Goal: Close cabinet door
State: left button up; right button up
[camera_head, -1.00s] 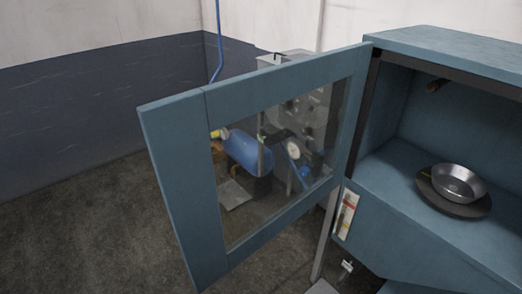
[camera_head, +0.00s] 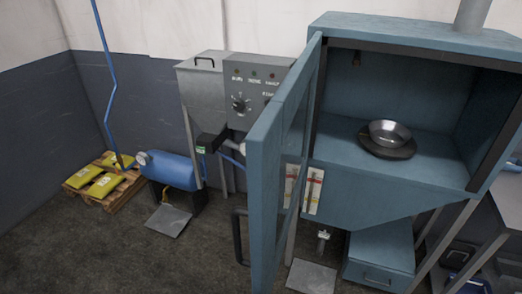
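The blue cabinet (camera_head: 395,185) stands at the right in the head view, with its front open. Its blue framed glass door (camera_head: 264,185) is swung wide open on the left side and points toward me, seen nearly edge-on. A dark handle (camera_head: 238,237) sticks out from the left face of the door, low down. Inside the cabinet a shiny metal pan (camera_head: 389,133) rests on a dark round plate (camera_head: 384,147). Neither of my grippers shows in this view.
A grey machine with a control panel (camera_head: 252,88) and a blue tank (camera_head: 173,170) stand behind the door at the left. A wooden pallet (camera_head: 107,191) with yellow bags lies farther left. The floor (camera_head: 120,250) at front left is clear.

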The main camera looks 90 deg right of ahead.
aim_at(263, 142)
jog(key=i+l+u, duration=0.2)
jog(key=i, duration=0.8)
jog(key=i+j+z, duration=0.1)
jog(key=z, duration=4.15)
